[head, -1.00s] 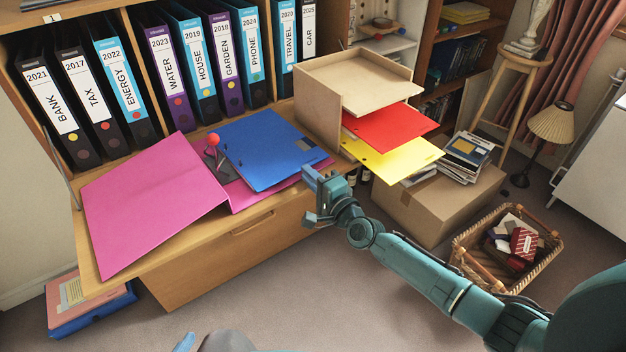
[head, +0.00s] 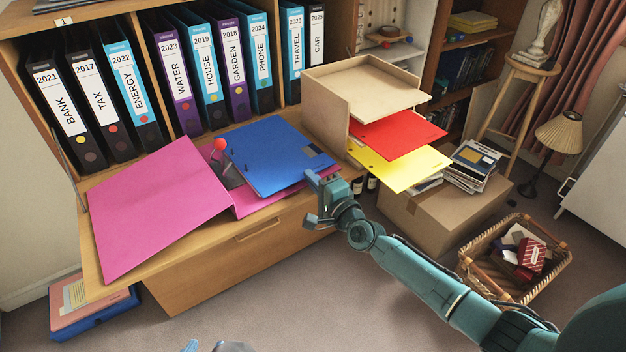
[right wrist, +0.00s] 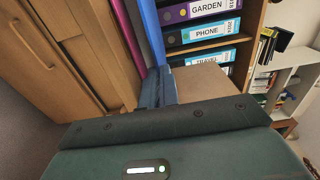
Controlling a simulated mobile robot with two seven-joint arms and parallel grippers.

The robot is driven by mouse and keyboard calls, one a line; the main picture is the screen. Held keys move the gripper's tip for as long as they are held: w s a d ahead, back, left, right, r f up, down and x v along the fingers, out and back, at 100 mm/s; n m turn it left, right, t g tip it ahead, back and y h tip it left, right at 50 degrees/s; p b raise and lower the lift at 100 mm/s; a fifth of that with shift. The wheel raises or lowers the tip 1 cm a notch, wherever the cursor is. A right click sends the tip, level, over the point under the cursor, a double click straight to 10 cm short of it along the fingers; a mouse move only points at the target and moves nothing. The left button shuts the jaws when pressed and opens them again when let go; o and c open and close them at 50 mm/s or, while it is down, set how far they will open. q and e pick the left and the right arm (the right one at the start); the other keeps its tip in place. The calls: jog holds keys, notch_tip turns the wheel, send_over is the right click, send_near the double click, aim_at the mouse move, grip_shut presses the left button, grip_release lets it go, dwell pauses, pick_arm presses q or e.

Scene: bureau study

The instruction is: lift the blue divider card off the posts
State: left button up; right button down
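The blue divider card (head: 270,155) lies over the right part of the open pink binder (head: 155,205) on the desk. A lever with a red knob (head: 219,145) stands at its left edge. The posts cannot be made out. My right gripper (head: 320,186) is at the card's front edge, near its right corner. In the right wrist view the card (right wrist: 150,35) runs edge-on down to the close-set fingers (right wrist: 157,88); whether they grip it is unclear. Part of my left gripper (head: 205,346) shows at the bottom edge, its fingers mostly cut off.
Upright binders (head: 200,75) line the shelf behind. A wooden letter tray (head: 325,110) with red (head: 398,133) and yellow (head: 400,168) sheets stands close right of the card. A cardboard box (head: 440,215) and a wicker basket (head: 470,265) are on the floor.

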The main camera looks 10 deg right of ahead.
jog(key=shift+r+p, duration=0.4)
jog(key=shift+r, duration=0.1)
dwell(0.8)
jog(key=shift+b, duration=0.4)
dwell(1.0)
jog(key=shift+r+p, duration=0.8)
jog(key=shift+r, duration=0.1)
dwell(1.9)
jog(key=shift+r, duration=0.1)
notch_tip(320, 180, up, 6)
jog(key=p, duration=0.5)
dwell(0.5)
dwell(0.4)
